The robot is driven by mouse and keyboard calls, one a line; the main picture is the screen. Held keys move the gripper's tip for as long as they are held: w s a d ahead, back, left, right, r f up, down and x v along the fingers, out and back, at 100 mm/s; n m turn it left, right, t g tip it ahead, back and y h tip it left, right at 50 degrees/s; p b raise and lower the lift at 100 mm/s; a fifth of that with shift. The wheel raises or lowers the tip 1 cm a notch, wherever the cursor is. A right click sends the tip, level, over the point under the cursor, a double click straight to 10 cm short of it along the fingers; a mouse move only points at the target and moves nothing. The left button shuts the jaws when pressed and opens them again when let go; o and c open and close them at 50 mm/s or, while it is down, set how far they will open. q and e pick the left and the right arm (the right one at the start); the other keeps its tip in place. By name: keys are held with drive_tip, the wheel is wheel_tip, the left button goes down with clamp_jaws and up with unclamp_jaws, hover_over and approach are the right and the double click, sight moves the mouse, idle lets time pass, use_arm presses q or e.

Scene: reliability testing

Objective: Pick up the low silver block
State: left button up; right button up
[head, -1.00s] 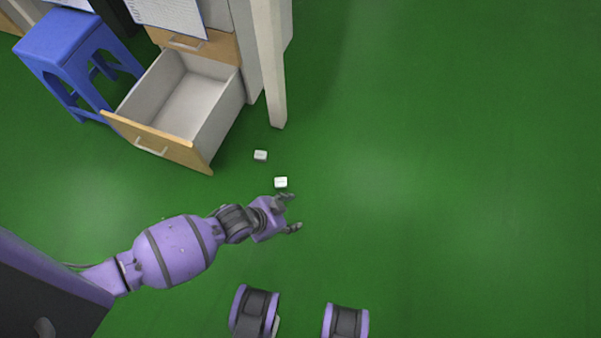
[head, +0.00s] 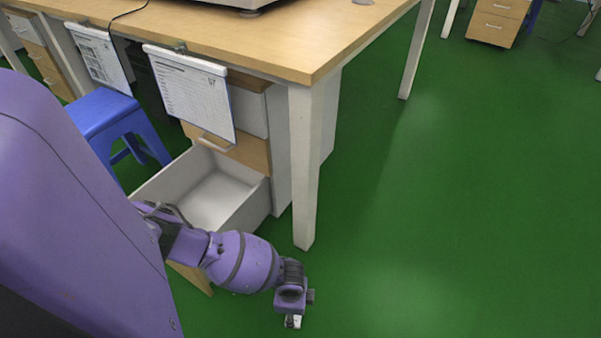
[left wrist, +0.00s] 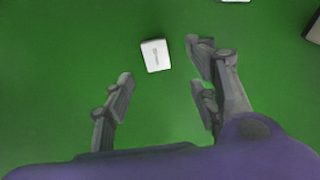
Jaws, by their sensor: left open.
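A small, low, silver-white block (left wrist: 155,55) with tiny dark print lies on the green floor in the left wrist view. It sits just beyond the fingertips, slightly left of the right-hand fingers. My left gripper (left wrist: 160,80) is open and empty, with its fingers apart. In the head view my left gripper (head: 291,313) points down at the floor, with a whitish block (head: 296,322) partly hidden by it. A second whitish block (left wrist: 236,1) is cut off at the top edge of the left wrist view. My right gripper is not in view.
An open drawer (head: 245,213) stands left of a white table leg (head: 305,170), under a wooden tabletop (head: 290,50). A blue stool (head: 105,112) is farther left. The green floor (head: 460,200) on the right is clear.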

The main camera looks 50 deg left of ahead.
use_arm(q)
drive_tip(key=f, duration=0.1)
drive_tip(key=f+b, duration=0.2)
drive_tip(key=shift+s+f, duration=0.25)
drive_tip(key=f+b, duration=0.3)
drive_tip(key=f, duration=0.1)
drive_tip(key=shift+d+f, duration=0.1)
drive_tip(key=shift+d, duration=0.1)
drive_tip(key=shift+c, duration=0.7)
drive_tip(key=c, duration=1.1)
